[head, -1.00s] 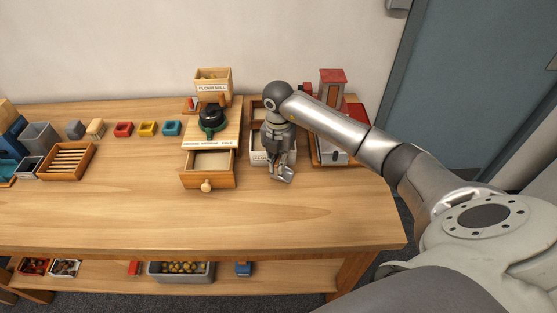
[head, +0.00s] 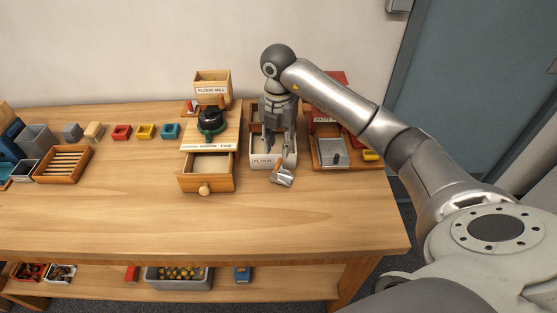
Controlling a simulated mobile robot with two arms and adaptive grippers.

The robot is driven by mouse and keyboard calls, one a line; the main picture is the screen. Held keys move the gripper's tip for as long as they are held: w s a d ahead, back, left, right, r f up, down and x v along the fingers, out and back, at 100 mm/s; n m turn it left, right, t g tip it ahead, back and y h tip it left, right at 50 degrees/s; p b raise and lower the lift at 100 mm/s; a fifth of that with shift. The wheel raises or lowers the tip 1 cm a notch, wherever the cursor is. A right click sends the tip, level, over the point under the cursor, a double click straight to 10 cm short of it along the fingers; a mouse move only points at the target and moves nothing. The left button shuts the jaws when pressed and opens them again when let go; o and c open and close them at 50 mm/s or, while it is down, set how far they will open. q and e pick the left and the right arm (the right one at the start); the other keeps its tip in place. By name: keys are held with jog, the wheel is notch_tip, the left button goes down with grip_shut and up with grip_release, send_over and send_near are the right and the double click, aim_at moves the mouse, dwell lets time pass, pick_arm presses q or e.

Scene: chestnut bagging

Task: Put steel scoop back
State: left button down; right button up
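The small steel scoop (head: 282,178) sits at the front right of the white bin labelled flour (head: 260,161). It is tilted, with its bowl at the bin's front edge; whether it rests on the table or on the rim is hard to tell. My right gripper (head: 278,152) points down over the bin, just above and behind the scoop. Its two fingers are apart, with a gap between them, and look clear of the scoop. The gripper hides part of the bin. My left gripper is out of view.
Left of the bin stands a flour mill (head: 211,88) with an open drawer (head: 206,184). A wooden tray with a grey metal plate (head: 331,152) is to the right. A slatted wooden tray (head: 63,164) and small coloured boxes (head: 146,131) lie left. The front tabletop is clear.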

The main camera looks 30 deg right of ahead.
aim_at(279, 163)
jog(key=shift+r+b, duration=0.3)
jog(key=shift+r, duration=1.65)
